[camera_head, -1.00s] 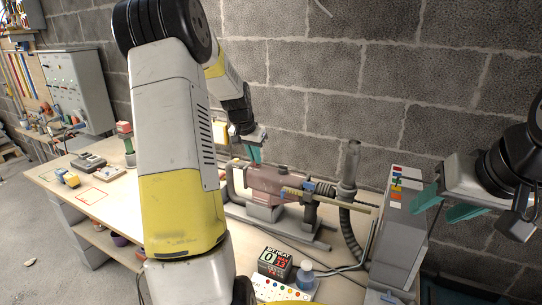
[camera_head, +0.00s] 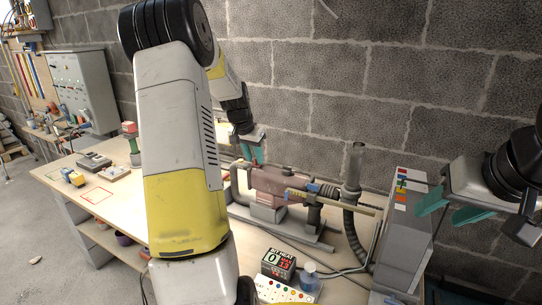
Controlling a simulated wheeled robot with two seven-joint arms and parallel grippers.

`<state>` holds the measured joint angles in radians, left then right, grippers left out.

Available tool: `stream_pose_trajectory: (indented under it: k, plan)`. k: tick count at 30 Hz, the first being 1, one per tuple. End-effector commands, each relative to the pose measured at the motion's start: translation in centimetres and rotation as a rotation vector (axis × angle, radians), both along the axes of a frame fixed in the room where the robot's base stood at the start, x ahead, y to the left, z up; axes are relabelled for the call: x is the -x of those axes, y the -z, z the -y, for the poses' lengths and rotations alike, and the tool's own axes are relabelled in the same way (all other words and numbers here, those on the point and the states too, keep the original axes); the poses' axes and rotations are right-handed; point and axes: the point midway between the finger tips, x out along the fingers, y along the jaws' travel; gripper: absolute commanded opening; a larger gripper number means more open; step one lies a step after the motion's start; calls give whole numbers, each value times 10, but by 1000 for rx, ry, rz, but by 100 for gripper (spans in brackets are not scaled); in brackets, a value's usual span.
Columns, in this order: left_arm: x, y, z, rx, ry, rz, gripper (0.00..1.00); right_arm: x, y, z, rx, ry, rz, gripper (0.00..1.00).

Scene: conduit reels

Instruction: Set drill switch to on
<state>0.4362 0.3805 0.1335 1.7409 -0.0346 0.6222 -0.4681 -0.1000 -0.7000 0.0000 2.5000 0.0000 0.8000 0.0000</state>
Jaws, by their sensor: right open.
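The drill (camera_head: 268,187) is a reddish-brown body clamped on a grey stand on the workbench, with a long tan bit pointing right. Its switch is too small to make out. My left gripper (camera_head: 251,160) has teal fingers and hangs just above the drill's rear end; its fingers look slightly apart, but I cannot tell whether they touch the drill. My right gripper (camera_head: 448,212) has teal fingers spread apart, empty, at the right beside the grey box.
A grey box (camera_head: 408,232) with coloured labels stands at the bench's right, near a vertical pipe (camera_head: 354,168) and corrugated hose. A digital display (camera_head: 278,263), a small bottle (camera_head: 308,276) and a button panel (camera_head: 270,289) sit in front. The bench's left part (camera_head: 130,205) has free room.

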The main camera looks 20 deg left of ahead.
Motion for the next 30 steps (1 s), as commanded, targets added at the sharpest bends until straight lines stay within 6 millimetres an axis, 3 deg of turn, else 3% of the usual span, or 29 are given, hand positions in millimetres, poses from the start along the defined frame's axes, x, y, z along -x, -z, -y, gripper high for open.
stream_pose_trajectory:
  k: [5,15,30]
  plan:
    - [5,-13,-1,-2,0,2,29,0,0,0,0,0,0,50]
    - [25,-63,-4,-1,-2,3,29,0,0,0,0,0,0,50]
    - [30,-72,-5,0,0,0,29,0,0,0,0,0,0,50]
